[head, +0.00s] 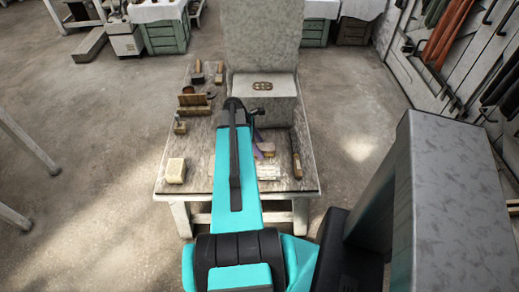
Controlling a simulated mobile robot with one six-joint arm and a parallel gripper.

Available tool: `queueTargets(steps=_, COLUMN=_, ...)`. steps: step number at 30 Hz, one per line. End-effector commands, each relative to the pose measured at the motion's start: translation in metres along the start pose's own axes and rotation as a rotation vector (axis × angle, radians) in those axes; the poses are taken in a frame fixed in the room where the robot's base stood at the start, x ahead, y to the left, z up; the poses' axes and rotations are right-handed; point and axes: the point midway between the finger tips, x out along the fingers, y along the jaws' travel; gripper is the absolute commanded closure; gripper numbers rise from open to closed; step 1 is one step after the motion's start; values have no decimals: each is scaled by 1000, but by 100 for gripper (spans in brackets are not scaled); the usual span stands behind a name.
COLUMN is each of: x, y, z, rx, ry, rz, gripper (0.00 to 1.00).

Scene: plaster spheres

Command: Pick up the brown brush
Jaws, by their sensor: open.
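Several brown tools lie on the worktable (228,78), too small in the head view for me to tell surely which is the brown brush. A dark brown, long-handled piece (297,165) lies near the table's right edge. My gripper (257,112) is above the middle of the table, in front of the stone block, largely hidden by my teal arm. It is open, and I see nothing held in it. It is apart from both brown pieces.
A grey stone block (268,93) with a tall back slab (262,38) stands at the table's back. A pale block (175,170) sits at front left. Two small tools (197,73) (219,72) lie at back left. A tool rack (455,50) stands right.

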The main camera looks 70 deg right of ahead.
Motion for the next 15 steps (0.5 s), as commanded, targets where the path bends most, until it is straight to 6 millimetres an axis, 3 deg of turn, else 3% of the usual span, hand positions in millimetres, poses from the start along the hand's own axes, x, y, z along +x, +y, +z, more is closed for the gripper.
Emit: queueTargets(steps=15, x=9, y=0, z=-1, rx=-1, ry=0, rz=1, gripper=39)
